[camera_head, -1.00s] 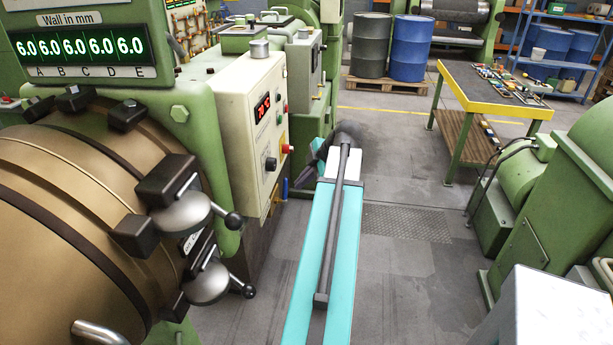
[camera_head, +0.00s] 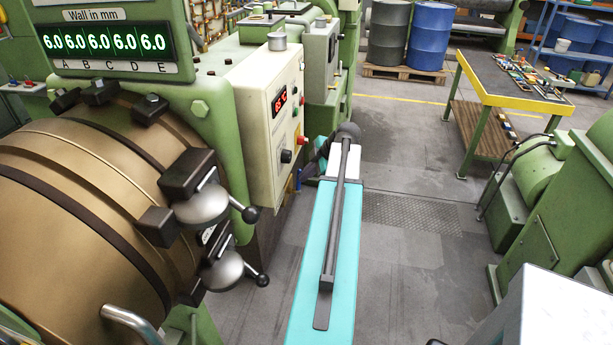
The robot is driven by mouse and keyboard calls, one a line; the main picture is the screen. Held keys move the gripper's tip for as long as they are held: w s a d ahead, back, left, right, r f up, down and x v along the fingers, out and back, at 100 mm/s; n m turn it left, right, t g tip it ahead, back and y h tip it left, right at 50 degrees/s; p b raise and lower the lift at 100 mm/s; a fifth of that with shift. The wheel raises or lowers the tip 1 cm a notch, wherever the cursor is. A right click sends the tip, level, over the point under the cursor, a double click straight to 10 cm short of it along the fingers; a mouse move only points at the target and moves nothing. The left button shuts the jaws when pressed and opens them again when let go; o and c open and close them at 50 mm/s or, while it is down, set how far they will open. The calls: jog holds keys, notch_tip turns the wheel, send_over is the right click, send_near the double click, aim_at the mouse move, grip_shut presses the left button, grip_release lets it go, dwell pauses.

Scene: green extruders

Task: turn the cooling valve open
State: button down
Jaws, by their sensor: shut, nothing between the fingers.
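A small blue handle (camera_head: 298,180) shows low beside the cream control cabinet; it looks like the cooling valve's lever, and its body is mostly hidden. My turquoise arm reaches forward from the bottom middle. My gripper (camera_head: 307,168) is a small dark shape beyond the arm's far end, close to the blue handle. It looks shut with nothing held. I cannot tell whether it touches the handle.
The cream cabinet (camera_head: 268,125) with a red display stands left of my arm. The brown barrel (camera_head: 70,215) with clamp handles is nearer left. A green machine (camera_head: 565,210) stands right. Floor (camera_head: 410,260) between is clear. A yellow-edged table (camera_head: 520,100) is farther back.

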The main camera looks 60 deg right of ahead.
jog(key=shift+w, duration=0.15)
dwell(0.3)
jog(key=shift+d, duration=0.1)
jog(key=shift+d+y, duration=0.2)
jog(key=shift+y, duration=0.1)
